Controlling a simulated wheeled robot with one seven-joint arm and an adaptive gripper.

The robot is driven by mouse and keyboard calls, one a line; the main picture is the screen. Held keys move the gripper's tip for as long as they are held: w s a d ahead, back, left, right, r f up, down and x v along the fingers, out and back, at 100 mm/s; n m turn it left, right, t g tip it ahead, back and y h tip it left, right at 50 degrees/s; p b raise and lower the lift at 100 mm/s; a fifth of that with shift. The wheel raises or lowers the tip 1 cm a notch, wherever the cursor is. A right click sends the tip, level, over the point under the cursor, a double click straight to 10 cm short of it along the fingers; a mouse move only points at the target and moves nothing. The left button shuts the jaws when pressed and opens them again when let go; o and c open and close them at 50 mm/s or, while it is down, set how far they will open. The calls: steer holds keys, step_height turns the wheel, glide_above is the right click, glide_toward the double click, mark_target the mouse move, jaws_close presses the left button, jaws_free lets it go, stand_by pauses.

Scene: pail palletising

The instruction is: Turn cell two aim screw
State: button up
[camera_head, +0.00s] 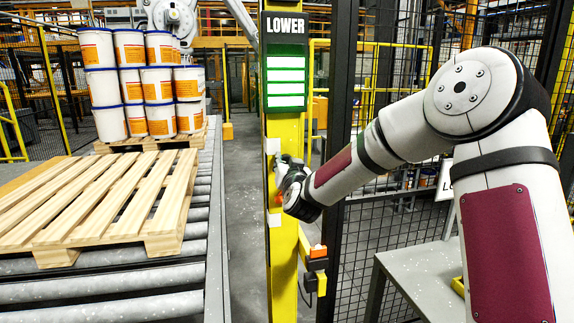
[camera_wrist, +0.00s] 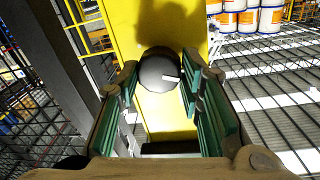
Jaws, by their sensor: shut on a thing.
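The aim screw (camera_wrist: 158,72) is a round dark knob with a pale mark on its face, on a yellow post (camera_head: 283,255). In the wrist view it sits between the green pads of my gripper (camera_wrist: 160,84), which is shut on it. In the head view my gripper (camera_head: 281,170) reaches the post from the right, below a green panel (camera_head: 286,75) under the word LOWER. The screw is hidden there behind my gripper and wrist.
An empty wooden pallet (camera_head: 100,205) lies on the roller conveyor (camera_head: 120,306) at left. Stacked white pails (camera_head: 107,86) stand behind it. A black mesh fence (camera_head: 362,240) is behind my arm. A grey table (camera_head: 420,270) stands at lower right. An orange-topped device (camera_head: 317,252) juts from the post.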

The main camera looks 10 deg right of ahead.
steer(key=n+b, duration=0.6)
steer(key=shift+f+t, duration=0.2)
steer(key=shift+t, duration=0.1)
steer(key=shift+n, duration=0.3)
steer(key=o, duration=1.2)
steer(key=shift+c, duration=0.2)
steer(key=shift+r, duration=0.1)
steer(key=shift+s, duration=0.1)
steer(key=s, duration=1.1)
steer(key=shift+s+a+f, duration=0.35)
steer(key=shift+s+a, duration=0.05)
steer(key=shift+a, duration=0.05)
